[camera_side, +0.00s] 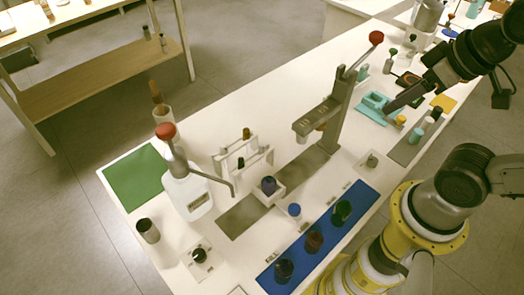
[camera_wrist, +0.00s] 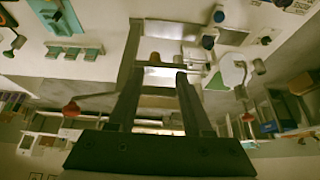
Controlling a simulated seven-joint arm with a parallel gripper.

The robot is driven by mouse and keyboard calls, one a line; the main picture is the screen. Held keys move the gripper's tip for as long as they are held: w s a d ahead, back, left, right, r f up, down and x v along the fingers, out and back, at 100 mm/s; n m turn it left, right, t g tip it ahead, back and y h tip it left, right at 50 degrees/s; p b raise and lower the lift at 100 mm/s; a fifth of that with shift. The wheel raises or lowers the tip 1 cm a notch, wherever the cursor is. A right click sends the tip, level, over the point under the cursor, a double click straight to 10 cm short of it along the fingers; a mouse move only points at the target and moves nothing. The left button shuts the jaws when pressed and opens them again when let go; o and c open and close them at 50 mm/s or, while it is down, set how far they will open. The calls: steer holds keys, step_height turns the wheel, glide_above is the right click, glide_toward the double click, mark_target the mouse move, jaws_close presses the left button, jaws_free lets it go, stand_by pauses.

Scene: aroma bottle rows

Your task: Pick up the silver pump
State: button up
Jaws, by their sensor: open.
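The silver pump (camera_side: 177,158) appears to be the grey metal head with a red knob and long bent spout on top of a white jug (camera_side: 188,197), left of centre in the side view. In the wrist view the pump (camera_wrist: 242,92) and jug (camera_wrist: 231,68) show small and inverted on the right. My gripper (camera_side: 388,108) is at the right side of the table, well apart from the pump and above the table near the teal tray. Its two fingers (camera_wrist: 161,73) are spread in the wrist view, and I see nothing held between them.
A tall press (camera_side: 342,95) with a red-knobbed lever stands between my gripper and the jug. A white rack (camera_side: 238,157) is right of the jug. A blue mat (camera_side: 297,253) with dark jars lies in front. Another silver vessel (camera_side: 428,14) stands at the back right.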

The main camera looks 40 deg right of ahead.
steer(key=shift+o, duration=0.5)
